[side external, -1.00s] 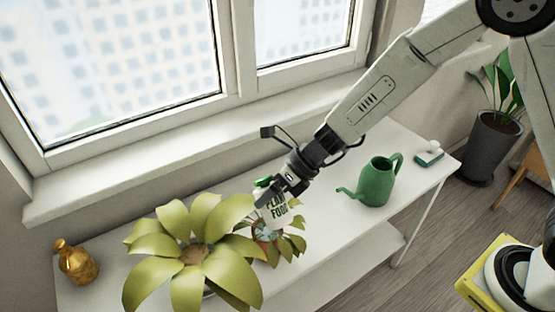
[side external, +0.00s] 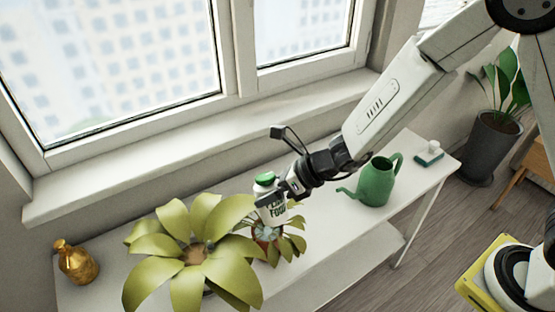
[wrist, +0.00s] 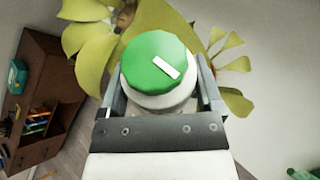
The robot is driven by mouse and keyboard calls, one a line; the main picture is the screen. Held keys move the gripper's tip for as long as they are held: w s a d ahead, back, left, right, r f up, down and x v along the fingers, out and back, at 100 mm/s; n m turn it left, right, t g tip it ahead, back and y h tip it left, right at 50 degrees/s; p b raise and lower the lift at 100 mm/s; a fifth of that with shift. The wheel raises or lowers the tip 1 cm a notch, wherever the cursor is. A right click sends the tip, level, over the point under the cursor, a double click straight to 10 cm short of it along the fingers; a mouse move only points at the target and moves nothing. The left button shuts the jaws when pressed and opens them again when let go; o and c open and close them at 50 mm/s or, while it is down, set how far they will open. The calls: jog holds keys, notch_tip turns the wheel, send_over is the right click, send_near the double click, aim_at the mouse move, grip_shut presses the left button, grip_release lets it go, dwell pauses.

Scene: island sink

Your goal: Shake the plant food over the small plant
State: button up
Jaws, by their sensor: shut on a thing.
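My gripper (side external: 283,199) is shut on the plant food (side external: 270,204), a white bottle with a green cap and dark green lettering. The bottle is close to upright, cap up, just above the small plant. The small plant (side external: 292,246) has yellow-green leaves and stands behind and right of a larger plant; the bottle hides part of it. In the wrist view the bottle's green cap (wrist: 158,62) with a white mark faces the camera between the two fingers. Leaves of the small plant (wrist: 236,102) show at the right of the bottle there.
The large plant (side external: 215,268) stands close on the left. A green watering can (side external: 376,183) stands right of my gripper. A gold vase (side external: 77,263) is at the table's left end, a sponge and small bottle (side external: 430,155) at the right end. The window sill runs behind.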

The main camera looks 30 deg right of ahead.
jog(key=shift+t, duration=0.3)
jog(key=shift+r+n+t+y, duration=0.25)
jog(key=shift+n+t, duration=0.25)
jog(key=shift+t, duration=0.2)
jog(key=shift+r+n+t+y, duration=0.2)
jog(key=shift+n+t, duration=0.3)
jog(key=shift+t, duration=0.2)
jog(key=shift+w, duration=0.1)
